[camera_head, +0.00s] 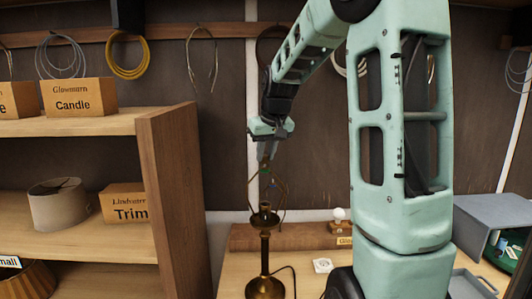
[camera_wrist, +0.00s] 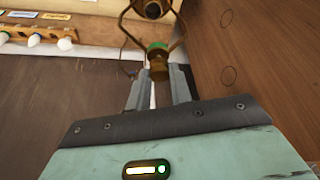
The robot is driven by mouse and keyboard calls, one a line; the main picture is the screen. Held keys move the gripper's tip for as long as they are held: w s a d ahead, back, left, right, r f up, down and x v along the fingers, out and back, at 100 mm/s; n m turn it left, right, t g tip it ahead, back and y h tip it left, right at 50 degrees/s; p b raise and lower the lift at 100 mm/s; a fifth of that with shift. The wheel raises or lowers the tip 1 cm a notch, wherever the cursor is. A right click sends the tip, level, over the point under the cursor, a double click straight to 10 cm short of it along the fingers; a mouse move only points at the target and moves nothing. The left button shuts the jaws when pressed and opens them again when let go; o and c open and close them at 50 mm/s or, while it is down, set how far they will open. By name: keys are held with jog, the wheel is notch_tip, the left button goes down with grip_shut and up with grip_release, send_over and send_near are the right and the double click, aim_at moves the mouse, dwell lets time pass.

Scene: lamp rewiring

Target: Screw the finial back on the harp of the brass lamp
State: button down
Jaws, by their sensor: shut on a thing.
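The brass lamp (camera_head: 265,245) stands upright on the bench with its thin wire harp (camera_head: 282,190) rising above the socket cup. My gripper (camera_head: 267,158) points down from above, its fingertips at the top of the harp. In the wrist view my gripper (camera_wrist: 160,80) is shut on the small brass finial (camera_wrist: 158,70), which lies between the fingertips. The finial meets or nearly meets the green-marked top of the harp (camera_wrist: 157,46); I cannot tell whether the threads are engaged. In the head view the fingers mostly hide the finial.
A shelf unit (camera_head: 170,190) stands at left with boxes and a lampshade (camera_head: 58,203). A wooden strip with a white bulb (camera_head: 340,214) lies behind the lamp. A white outlet piece (camera_head: 322,265) and a cord (camera_head: 290,272) lie near its base. A grey case (camera_head: 490,212) is at right.

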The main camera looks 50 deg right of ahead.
jog(key=shift+f, duration=0.15)
jog(key=c, duration=1.8)
grip_release()
jog(key=c, duration=2.6)
grip_release()
jog(key=m+b, duration=0.1)
jog(key=m, duration=0.1)
jog(key=m+g+h, duration=0.1)
jog(key=m, duration=0.1)
jog(key=shift+w+a+f+b, duration=0.1)
jog(key=shift+w+a+b, duration=0.1)
jog(key=shift+b, duration=0.2)
jog(key=c, duration=2.2)
grip_release()
jog(key=m+g+h+b, duration=0.1)
jog(key=m, duration=0.2)
jog(key=c, duration=2.2)
grip_release()
jog(key=shift+m, duration=0.5)
jog(key=c, duration=2.2)
grip_release()
jog(key=c, duration=2.2)
grip_release()
